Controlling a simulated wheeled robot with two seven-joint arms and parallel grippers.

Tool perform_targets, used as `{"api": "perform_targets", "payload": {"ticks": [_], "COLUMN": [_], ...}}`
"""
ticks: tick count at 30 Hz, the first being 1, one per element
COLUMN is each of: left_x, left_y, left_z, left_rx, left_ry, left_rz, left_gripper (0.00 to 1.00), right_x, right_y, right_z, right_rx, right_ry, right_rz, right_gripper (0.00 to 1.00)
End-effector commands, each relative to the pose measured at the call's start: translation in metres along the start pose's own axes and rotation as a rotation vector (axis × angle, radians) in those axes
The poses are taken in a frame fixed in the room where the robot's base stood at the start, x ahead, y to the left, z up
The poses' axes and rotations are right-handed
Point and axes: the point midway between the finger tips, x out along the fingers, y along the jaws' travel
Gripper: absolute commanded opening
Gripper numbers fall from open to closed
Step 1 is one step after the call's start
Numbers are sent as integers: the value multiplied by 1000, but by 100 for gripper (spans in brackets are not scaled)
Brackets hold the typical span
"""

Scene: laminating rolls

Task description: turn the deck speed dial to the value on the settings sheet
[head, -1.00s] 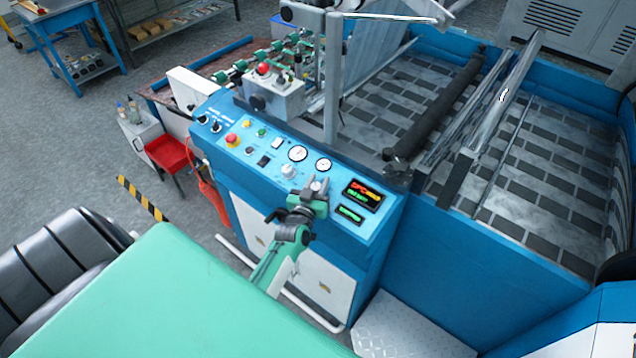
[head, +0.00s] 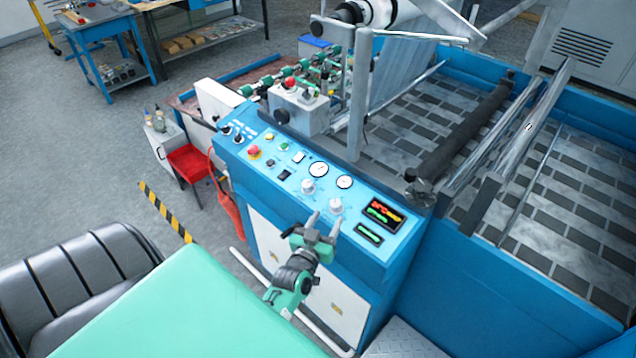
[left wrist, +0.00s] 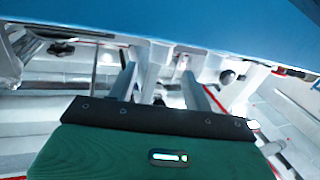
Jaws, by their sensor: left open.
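Two white knobs stand on the blue control panel (head: 267,181): one (head: 308,186) below the gauges and one (head: 336,206) nearer the displays. Their labels and settings are too small to read, so I cannot tell which is the deck speed dial. My left gripper (head: 325,220) is open and empty at the panel's front edge, just below the right knob and apart from it. In the left wrist view its two spread fingers (left wrist: 160,88) have no knob between them. I cannot make out a settings sheet. My right gripper is not in view.
Two round gauges (head: 318,169), a red emergency button (head: 254,152) and lit displays (head: 383,213) share the panel. A dark roller (head: 465,125) lies behind it. In the left wrist view, a blue edge (left wrist: 180,20) crosses the top, close to the fingers.

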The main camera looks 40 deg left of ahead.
Motion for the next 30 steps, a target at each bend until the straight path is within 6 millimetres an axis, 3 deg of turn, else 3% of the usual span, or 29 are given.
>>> {"api": "perform_targets", "payload": {"ticks": [6,12,30], "left_x": [-35,-50,-52], "left_y": [0,0,0], "left_z": [2,1,0], "left_rx": [0,0,0], "left_ry": [-1,-1,0], "left_rz": [0,0,0], "left_gripper": [51,51,51], "right_x": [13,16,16], "right_y": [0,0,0], "right_z": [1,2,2], "right_rx": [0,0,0], "right_ry": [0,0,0], "right_rz": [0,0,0], "right_gripper": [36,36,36]}}
